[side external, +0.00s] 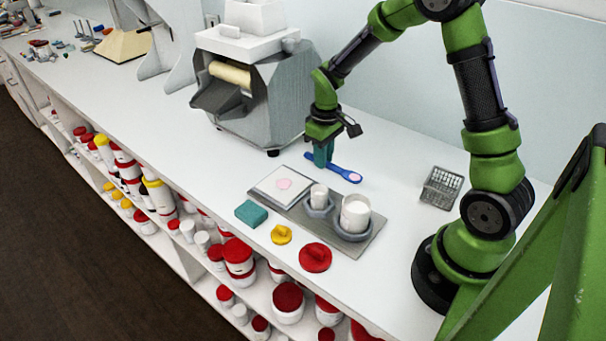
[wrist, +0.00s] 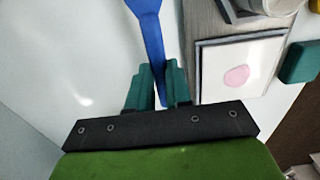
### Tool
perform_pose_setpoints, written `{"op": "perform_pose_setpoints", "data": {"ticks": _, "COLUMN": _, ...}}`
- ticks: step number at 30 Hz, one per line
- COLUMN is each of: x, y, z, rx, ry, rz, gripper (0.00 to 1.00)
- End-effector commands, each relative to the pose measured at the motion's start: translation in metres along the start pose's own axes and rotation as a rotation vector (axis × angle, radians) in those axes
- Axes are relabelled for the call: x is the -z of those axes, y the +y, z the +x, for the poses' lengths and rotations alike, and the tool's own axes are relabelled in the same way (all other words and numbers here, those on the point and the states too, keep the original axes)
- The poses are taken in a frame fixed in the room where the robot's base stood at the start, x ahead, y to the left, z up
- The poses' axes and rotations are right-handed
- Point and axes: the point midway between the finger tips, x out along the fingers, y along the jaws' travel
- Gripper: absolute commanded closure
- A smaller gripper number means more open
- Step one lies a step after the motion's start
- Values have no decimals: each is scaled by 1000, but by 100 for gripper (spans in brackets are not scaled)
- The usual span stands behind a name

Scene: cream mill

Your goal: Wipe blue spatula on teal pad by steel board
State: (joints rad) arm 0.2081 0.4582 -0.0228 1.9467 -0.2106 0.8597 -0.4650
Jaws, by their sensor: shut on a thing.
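The blue spatula (side external: 340,171) is in my gripper (side external: 322,158), at the back of the steel board (side external: 371,242). My gripper is shut on its handle. In the wrist view the spatula (wrist: 151,32) runs up and away from between the teal fingers of my gripper (wrist: 159,88), its far end cut off by the frame. A pink smear shows on the spatula's broad end in the side view. The teal pad (side external: 251,214) lies on the bench at the board's front left. It also shows at the right edge of the wrist view (wrist: 301,62).
A white tile (side external: 266,190) with a pink blob and two white jars (side external: 356,211) in grey rings sit on the board. Yellow (side external: 281,235) and red (side external: 315,257) lids lie in front. A wire basket (side external: 441,187) stands right, a roller mill (side external: 243,95) back left.

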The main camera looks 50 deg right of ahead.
Motion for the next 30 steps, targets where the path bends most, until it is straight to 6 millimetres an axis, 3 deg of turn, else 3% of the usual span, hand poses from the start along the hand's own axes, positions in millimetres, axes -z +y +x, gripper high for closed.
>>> {"op": "perform_pose_setpoints", "data": {"ticks": 9, "x": -82, "y": -19, "z": -9, "rx": 0, "ry": 3, "rz": 0, "gripper": 100}}
{"op": "perform_pose_setpoints", "data": {"ticks": 15, "x": -114, "y": -26, "z": -11, "rx": 0, "ry": 3, "rz": -1, "gripper": 100}}
{"op": "perform_pose_setpoints", "data": {"ticks": 20, "x": -124, "y": -29, "z": -21, "rx": -1, "ry": 5, "rz": -1, "gripper": 100}}
{"op": "perform_pose_setpoints", "data": {"ticks": 30, "x": -125, "y": -29, "z": -87, "rx": -2, "ry": 10, "rz": 0, "gripper": 100}}
